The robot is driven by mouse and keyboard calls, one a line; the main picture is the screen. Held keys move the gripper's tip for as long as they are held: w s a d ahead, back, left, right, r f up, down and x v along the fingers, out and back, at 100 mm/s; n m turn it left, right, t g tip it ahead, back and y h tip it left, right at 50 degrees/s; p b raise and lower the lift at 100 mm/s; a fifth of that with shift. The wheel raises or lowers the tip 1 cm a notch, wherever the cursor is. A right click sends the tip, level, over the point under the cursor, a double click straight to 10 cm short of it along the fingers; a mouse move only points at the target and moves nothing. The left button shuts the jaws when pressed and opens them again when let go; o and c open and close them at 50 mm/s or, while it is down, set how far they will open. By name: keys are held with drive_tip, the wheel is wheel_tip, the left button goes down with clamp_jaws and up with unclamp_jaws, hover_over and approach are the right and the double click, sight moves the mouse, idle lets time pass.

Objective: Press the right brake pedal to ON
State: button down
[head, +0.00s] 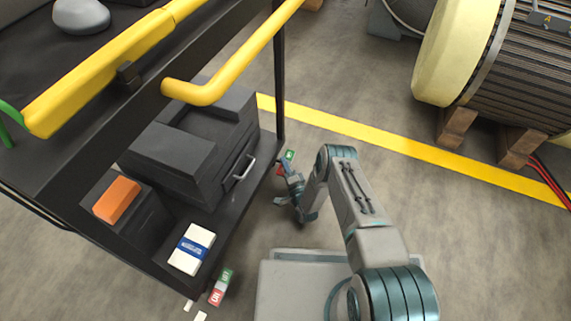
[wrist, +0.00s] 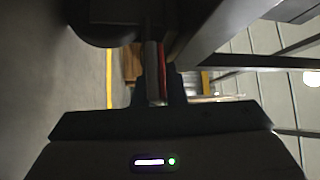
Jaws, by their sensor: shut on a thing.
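The right brake pedal (head: 289,156) shows as a small green and red piece at the cart's far lower corner in the head view. My gripper (head: 285,170) is at this pedal and partly covers it. In the wrist view my gripper (wrist: 158,92) is shut on a narrow grey and red piece (wrist: 153,72), which looks like the pedal. Whether the pedal is up or down cannot be told. The other brake pedal (head: 221,287), green and red with lettering, is at the cart's near corner, apart from my gripper.
The black cart (head: 225,225) has yellow rails (head: 240,65) above. Its lower shelf carries a dark case (head: 180,150), an orange block (head: 117,199) and a white box (head: 191,249). A large drum (head: 460,50) on wooden blocks stands at upper right. Floor beyond the yellow line (head: 400,147) is partly clear.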

drive_tip(key=c, duration=1.5)
unclamp_jaws()
drive_tip(key=p+v, duration=0.4)
drive_tip(key=v, duration=1)
drive_tip(key=shift+w, duration=0.1)
